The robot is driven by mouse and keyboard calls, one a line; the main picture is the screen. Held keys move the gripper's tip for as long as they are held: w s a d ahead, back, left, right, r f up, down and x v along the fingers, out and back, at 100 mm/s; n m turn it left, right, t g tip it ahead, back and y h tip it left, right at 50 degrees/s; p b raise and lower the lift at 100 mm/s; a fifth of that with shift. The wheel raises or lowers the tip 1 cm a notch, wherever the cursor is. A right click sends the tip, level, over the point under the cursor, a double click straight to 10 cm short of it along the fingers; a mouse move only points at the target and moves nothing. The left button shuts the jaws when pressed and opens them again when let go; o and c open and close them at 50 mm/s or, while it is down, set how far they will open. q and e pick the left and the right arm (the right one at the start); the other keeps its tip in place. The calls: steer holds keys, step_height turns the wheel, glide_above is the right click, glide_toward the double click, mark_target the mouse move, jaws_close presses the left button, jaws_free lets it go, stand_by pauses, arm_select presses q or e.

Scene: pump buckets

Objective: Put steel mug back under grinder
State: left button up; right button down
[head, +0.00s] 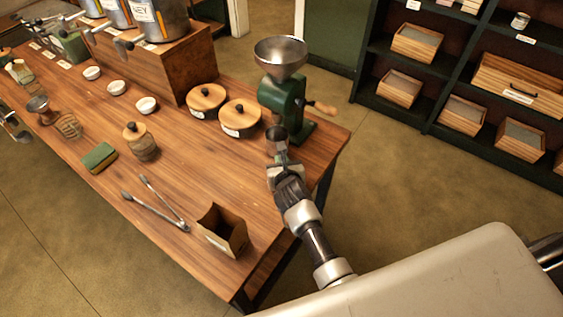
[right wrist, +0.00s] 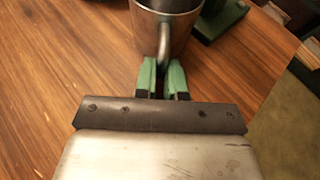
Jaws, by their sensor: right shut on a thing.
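The steel mug (head: 276,137) is at the near side of the green grinder (head: 281,98), close to its base, near the table's right end. In the right wrist view the mug (right wrist: 168,38) is upright with its handle toward me. My right gripper (head: 279,163) has its green-padded fingers (right wrist: 163,80) shut on the mug's handle. Whether the mug touches the table is hard to tell. The grinder's green base (right wrist: 222,18) shows just beyond the mug. At the far left edge a metal part that may be my left gripper (head: 14,124) shows; its jaws are unclear.
Two lidded pots (head: 240,118) stand left of the grinder on the wooden table (head: 190,170). An open box (head: 222,231), tongs (head: 160,205), a sponge (head: 99,158) and a jar (head: 140,142) lie nearer. The grinder's crank handle (head: 322,108) sticks out right. Shelves (head: 450,85) stand behind.

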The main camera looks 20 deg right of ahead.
steer(key=shift+f, duration=0.1)
steer(key=c, duration=1.2)
jaws_free()
steer(key=shift+s+r, duration=0.1)
steer(key=shift+r, duration=0.15)
steer(key=v, duration=1.1)
steer(key=shift+s, duration=0.45)
